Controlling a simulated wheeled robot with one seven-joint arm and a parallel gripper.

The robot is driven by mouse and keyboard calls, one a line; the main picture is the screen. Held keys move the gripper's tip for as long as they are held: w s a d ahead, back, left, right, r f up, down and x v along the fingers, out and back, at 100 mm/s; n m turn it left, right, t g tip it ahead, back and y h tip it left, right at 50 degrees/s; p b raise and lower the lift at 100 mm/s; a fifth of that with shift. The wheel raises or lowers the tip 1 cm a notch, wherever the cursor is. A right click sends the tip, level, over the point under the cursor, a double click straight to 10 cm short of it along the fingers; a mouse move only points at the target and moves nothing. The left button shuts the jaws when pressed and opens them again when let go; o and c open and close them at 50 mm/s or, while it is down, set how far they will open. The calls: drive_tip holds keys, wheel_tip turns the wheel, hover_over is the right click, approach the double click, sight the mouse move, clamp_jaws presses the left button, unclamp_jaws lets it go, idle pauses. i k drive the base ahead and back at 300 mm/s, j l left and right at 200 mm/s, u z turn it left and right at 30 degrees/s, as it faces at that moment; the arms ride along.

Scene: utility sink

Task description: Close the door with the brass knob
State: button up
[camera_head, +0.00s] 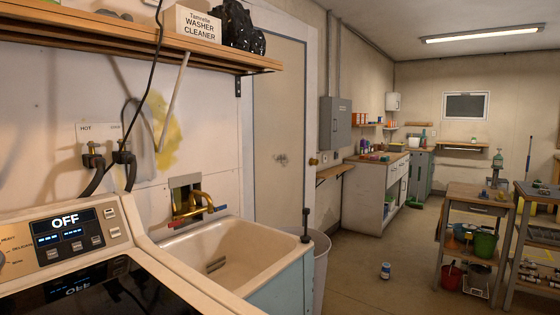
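A tall pale grey door (278,110) stands in the wall left of centre, with white trim along its left side and top. A small brass knob (313,161) shows at its right edge, at about mid-height. A dark smudge marks the door panel left of the knob. The sink hides the door's lower part. I cannot tell from this view whether the door is ajar or flush in its frame. My gripper is not in view.
A utility sink (293,258) and a washer (75,250) fill the lower left. A grey bin (321,262) stands beside the sink. A small bottle (385,270) is on the floor. A workbench (475,203) stands at right; the floor between is mostly clear.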

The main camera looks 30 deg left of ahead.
sight(279, 108)
drive_tip(key=i+u, duration=0.2)
drive_tip(key=i, duration=0.45)
drive_tip(key=i+u, duration=0.1)
drive_tip(key=i, duration=3.8)
drive_tip(key=i+u, duration=0.1)
drive_tip(key=i, duration=0.5)
drive_tip(key=i+l+u, duration=0.1)
drive_tip(key=i, duration=0.5)
drive_tip(key=i+l+u, duration=0.1)
drive_tip(key=i, duration=0.55)
drive_tip(key=l, duration=0.1)
